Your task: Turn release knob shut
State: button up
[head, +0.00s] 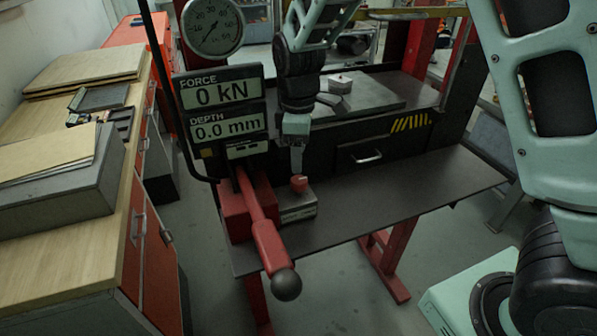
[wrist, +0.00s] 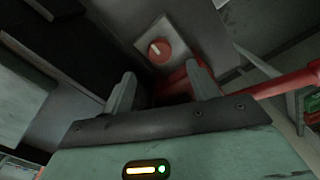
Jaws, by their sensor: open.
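The release knob (head: 299,184) is a small red knob on top of a grey block (head: 298,208) beside the red pump base. In the wrist view the knob (wrist: 160,51) is round, with a pale pointer mark on its face, on a grey square plate. My gripper (head: 297,168) hangs pointing down just above the knob. In the wrist view my gripper (wrist: 160,82) is open, its two fingers apart, with the knob beyond the tips, in line with the gap. The fingers appear clear of the knob.
A red lever (head: 267,240) with a dark ball end juts forward left of the knob. The display panel (head: 222,110) reads 0 kN and 0.0 mm, with a dial gauge (head: 212,27) above. The dark shelf (head: 400,195) is bare to the right. A wooden bench (head: 100,235) stands left.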

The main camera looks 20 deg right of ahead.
aim_at(299, 179)
notch_tip(299, 179, down, 8)
jog(key=shift+r+p, duration=0.2)
jog(key=shift+p, duration=0.55)
jog(key=shift+c, duration=0.2)
jog(key=c, duration=0.9)
